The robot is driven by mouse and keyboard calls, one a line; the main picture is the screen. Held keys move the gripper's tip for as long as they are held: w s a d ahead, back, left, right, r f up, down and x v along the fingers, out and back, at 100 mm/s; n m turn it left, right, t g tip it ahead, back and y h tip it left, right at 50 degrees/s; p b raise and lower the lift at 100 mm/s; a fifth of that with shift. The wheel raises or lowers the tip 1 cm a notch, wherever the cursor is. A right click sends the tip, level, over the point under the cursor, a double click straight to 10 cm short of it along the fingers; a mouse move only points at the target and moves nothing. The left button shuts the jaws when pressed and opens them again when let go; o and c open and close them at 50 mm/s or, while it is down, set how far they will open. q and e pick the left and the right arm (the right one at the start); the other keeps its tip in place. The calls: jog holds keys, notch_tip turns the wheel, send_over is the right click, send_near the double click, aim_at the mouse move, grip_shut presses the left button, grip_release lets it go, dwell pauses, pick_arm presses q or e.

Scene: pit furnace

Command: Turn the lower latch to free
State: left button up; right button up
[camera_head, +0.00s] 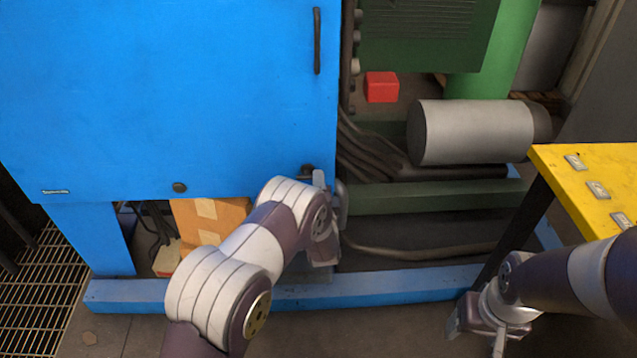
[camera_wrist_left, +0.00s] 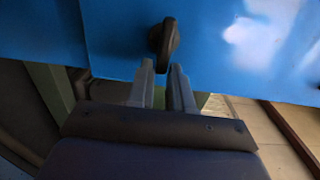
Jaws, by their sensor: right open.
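A black turn latch (camera_wrist_left: 163,42) sits near the lower edge of the blue cabinet door (camera_wrist_left: 120,30). In the head view the latch (camera_head: 307,169) shows just above my left wrist, partly hidden by it. My left gripper (camera_head: 331,188) is at the door's lower right corner. In the left wrist view its two fingers (camera_wrist_left: 162,72) stand apart, with the latch's lower end between or just beyond their tips; I cannot tell whether they touch it. My right gripper (camera_head: 477,335) is open and empty, low at the right beside the yellow table.
Another dark knob (camera_head: 180,187) and a long handle (camera_head: 317,40) are on the door. A yellow table (camera_head: 590,180) stands right. A grey cylinder (camera_head: 470,132), red box (camera_head: 381,87) and pipes lie behind. A cardboard box (camera_head: 205,222) sits under the cabinet.

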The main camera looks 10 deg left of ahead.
pick_arm(q)
jog(key=shift+o, duration=1.2)
jog(key=p+v, duration=0.3)
jog(key=v, duration=0.9)
jog(key=shift+s, duration=0.4)
jog(key=shift+d, duration=0.1)
